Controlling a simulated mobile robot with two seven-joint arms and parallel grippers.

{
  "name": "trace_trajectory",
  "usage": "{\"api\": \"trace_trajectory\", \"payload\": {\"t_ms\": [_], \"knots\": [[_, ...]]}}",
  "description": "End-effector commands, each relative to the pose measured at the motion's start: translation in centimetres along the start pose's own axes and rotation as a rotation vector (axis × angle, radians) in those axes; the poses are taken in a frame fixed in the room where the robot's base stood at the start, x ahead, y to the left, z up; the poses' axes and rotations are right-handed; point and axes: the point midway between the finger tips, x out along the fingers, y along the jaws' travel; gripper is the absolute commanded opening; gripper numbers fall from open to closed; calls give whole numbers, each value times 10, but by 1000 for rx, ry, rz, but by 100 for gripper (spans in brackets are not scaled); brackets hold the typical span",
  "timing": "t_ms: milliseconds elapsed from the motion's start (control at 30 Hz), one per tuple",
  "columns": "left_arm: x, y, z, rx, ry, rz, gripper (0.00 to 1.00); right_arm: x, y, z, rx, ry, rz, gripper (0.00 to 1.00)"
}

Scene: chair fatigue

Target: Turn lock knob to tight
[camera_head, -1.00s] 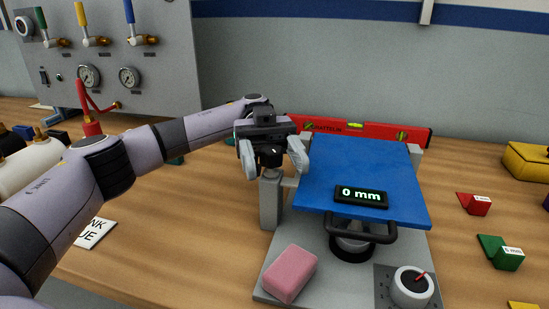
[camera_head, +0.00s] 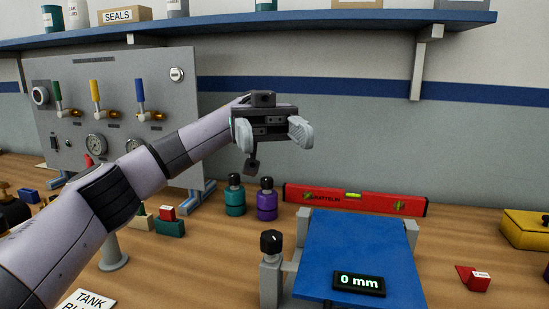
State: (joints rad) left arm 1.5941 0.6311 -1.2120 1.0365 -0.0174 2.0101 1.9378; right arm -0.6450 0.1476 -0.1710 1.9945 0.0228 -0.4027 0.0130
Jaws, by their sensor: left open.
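A black knob (camera_head: 271,241) with a small white mark sits on top of a grey post at the left edge of the blue seat plate (camera_head: 362,242). A display (camera_head: 359,283) on the plate reads 0 mm. My left gripper (camera_head: 272,134) is open and empty, raised well above the knob and apart from it. Its two pale fingers are spread. The white dial with the red pointer is below the picture edge. My right gripper is not in view.
A red spirit level (camera_head: 355,200) lies behind the plate. A teal bottle (camera_head: 235,196) and a purple bottle (camera_head: 266,200) stand behind the knob. A valve panel (camera_head: 120,120) is at the left, and a shelf (camera_head: 330,18) runs above.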

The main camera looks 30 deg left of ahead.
Motion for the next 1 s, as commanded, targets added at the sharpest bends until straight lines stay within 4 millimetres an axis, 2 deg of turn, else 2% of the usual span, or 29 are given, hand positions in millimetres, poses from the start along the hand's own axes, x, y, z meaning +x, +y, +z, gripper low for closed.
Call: {"api": "trace_trajectory", "payload": {"t_ms": [33,300,867,1000], "knots": [[0,0,-14,1,0,0,63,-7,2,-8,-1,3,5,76],[0,0,-32,0,0,1,63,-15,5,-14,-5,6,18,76],[0,0,-33,0,0,1,61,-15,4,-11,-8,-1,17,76],[-3,2,-27,6,20,-27,61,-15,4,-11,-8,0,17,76]]}}
